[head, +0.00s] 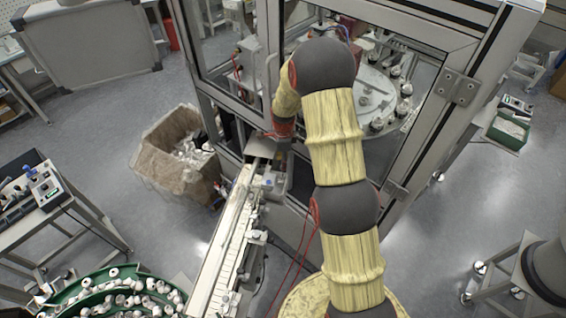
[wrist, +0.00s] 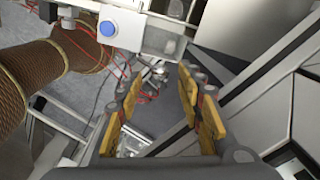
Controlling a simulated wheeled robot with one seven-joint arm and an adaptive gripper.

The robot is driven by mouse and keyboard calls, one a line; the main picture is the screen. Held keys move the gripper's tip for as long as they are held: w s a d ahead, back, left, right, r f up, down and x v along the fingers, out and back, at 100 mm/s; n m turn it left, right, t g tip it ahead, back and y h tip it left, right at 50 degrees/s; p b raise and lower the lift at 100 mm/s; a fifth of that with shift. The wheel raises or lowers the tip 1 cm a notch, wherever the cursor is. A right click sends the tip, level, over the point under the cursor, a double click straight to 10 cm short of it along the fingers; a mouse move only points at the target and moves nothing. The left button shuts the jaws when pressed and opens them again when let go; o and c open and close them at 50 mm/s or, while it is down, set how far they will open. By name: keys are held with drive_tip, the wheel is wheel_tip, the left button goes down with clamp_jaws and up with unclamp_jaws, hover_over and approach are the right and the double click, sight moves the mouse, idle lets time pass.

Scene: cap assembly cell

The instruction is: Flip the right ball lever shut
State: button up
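My gripper (wrist: 160,88) is open in the wrist view, with its yellow finger pads apart and nothing held between them. A small silvery rounded part (wrist: 159,73) shows between and beyond the fingertips, beside red wires; I cannot tell whether it is the right ball lever or how it is set. In the head view my arm reaches down to the conveyor's end at the machine frame. The gripper is small there and partly hidden by the arm, and no ball lever can be made out.
A pale box with a blue button (wrist: 108,28) is close above the fingers. In the head view, the conveyor (head: 229,245) runs up to the glazed machine frame (head: 425,120). A lined waste bin (head: 172,160) stands left, and a green-rimmed parts bowl (head: 110,275) lower left.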

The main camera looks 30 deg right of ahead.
drive_tip(key=shift+w+f+p, duration=0.1)
drive_tip(key=shift+f+p, duration=0.2)
drive_tip(key=shift+f, duration=1.05)
drive_tip(key=shift+c, duration=0.4)
clamp_jaws()
